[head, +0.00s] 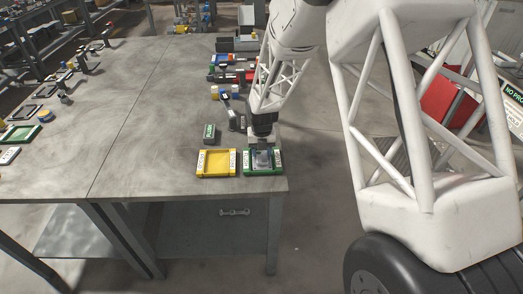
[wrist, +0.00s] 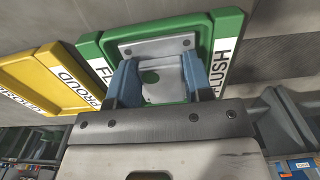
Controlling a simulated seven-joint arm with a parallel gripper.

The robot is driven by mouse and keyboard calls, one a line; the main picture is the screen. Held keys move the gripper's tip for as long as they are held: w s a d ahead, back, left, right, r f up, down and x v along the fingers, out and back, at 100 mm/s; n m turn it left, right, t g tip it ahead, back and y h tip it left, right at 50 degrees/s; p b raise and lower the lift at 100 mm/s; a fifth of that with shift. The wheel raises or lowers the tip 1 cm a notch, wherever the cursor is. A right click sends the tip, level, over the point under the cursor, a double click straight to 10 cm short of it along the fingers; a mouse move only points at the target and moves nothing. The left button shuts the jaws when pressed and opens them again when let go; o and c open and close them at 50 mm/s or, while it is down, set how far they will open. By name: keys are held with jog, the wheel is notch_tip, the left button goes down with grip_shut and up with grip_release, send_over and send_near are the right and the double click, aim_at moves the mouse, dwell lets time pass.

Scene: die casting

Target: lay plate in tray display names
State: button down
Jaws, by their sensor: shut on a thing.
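My gripper (head: 263,146) is over the green tray (head: 264,173) near the front right of the table. In the wrist view its two blue fingers (wrist: 160,78) are shut on the grey metal plate (wrist: 175,92), one at each side. The plate also shows in the head view (head: 262,159), within the outline of the green tray. The tray (wrist: 160,27) has white FLUSH labels on two sides. Green shows through a hole in the plate. Whether the plate touches the tray floor cannot be told. The near end of the plate is hidden by my gripper.
A yellow tray (head: 216,174) labelled PROUD stands close on the left; it also shows in the wrist view (wrist: 64,62). A small dark labelled block (head: 209,134) stands behind it. Several parts and tools stand farther back. The table's front and right edges are near.

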dwell(0.3)
jog(key=shift+c, duration=1.9)
grip_release()
jog(key=shift+r, duration=0.3)
jog(key=shift+o, duration=0.7)
jog(key=shift+r, duration=3.65)
jog(key=shift+r, duration=0.1)
